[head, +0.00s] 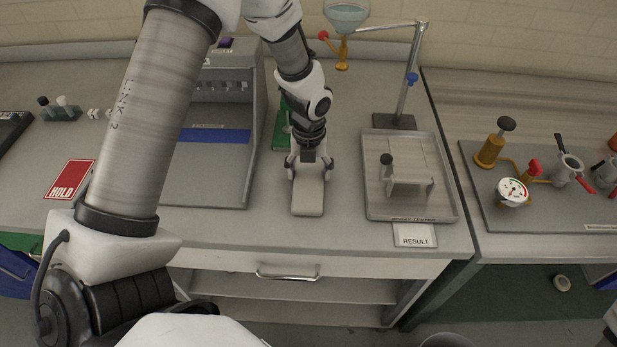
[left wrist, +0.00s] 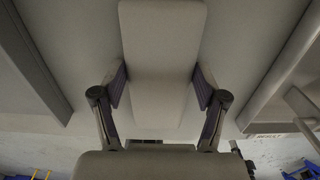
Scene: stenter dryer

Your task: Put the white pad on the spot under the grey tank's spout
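The pad (head: 308,197), a pale off-white flat block, is at the front middle of the bench. My left gripper (head: 309,170) straddles it from above, one finger on each side. In the left wrist view both fingertips meet the long edges of the pad (left wrist: 162,40). I cannot tell whether it rests on the bench or is slightly raised. No grey tank is clearly recognisable. A glass vessel with pale liquid (head: 346,17) and an orange spout (head: 342,58) hangs from a stand at the back. The spot under a tank's spout is not clearly visible. My right gripper is out of view.
A grey metal tray (head: 375,207) with a small raised frame (head: 410,181) lies right of the pad, a RESULT card (head: 414,236) before it. A grey open-fronted housing (head: 222,185) stands left. A green object (head: 282,128) is behind the gripper. Valves and a gauge (head: 513,192) stand right.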

